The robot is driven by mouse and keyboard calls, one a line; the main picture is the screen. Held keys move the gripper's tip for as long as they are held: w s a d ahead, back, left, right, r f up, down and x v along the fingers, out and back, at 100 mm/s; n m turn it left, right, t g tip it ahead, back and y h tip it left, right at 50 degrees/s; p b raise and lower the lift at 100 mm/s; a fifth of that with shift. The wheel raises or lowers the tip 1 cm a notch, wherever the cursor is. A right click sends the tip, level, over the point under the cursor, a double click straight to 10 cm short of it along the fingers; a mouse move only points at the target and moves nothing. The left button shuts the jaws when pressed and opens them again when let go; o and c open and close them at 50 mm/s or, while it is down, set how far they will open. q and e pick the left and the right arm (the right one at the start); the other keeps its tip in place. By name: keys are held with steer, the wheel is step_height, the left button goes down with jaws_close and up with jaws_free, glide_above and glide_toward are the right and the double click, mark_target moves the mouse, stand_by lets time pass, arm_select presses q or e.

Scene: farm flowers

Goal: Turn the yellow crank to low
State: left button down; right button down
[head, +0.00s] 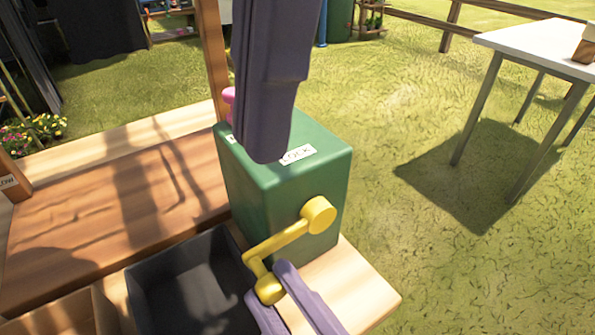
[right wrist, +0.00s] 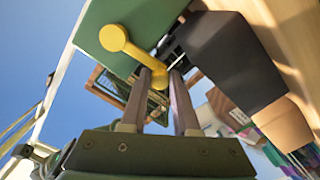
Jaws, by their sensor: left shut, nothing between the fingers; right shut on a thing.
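The yellow crank (head: 290,235) is on the side of a green box (head: 255,195). Its round hub (head: 318,213) is at the upper right, and its arm slopes down left to a knob handle (head: 268,290). My right gripper (head: 270,282) is shut on that handle. The right wrist view shows the crank (right wrist: 135,54) with its handle between the fingers (right wrist: 163,82). My left gripper (head: 265,150) is shut and empty. It hangs in front of the box top, partly covering a label whose visible letters read "OCK".
A pink knob (head: 228,96) shows behind the left gripper. A dark open bin (head: 140,290) is left of the crank on the wooden bench (head: 120,215). A small label reading "LOW" (head: 7,181) is at the far left. A white table (head: 535,45) stands on grass at right.

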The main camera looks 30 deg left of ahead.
mark_target(266, 287)
arm_select(q)
steer(key=f, duration=1.2)
steer(key=shift+s+a, duration=0.3)
steer(key=shift+s, duration=0.05)
steer(key=shift+w+f, duration=0.15)
steer(key=shift+f, duration=0.3)
steer(key=shift+f, duration=0.3)
steer(key=shift+a+f, duration=0.1)
steer(key=shift+f, duration=0.2)
arm_select(e)
steer(key=shift+a, duration=0.1)
steer(key=shift+r, duration=0.2)
steer(key=c, duration=1.1)
jaws_free()
steer(key=o, duration=0.4)
steer(key=shift+f, duration=0.1)
steer(key=shift+o, duration=0.2)
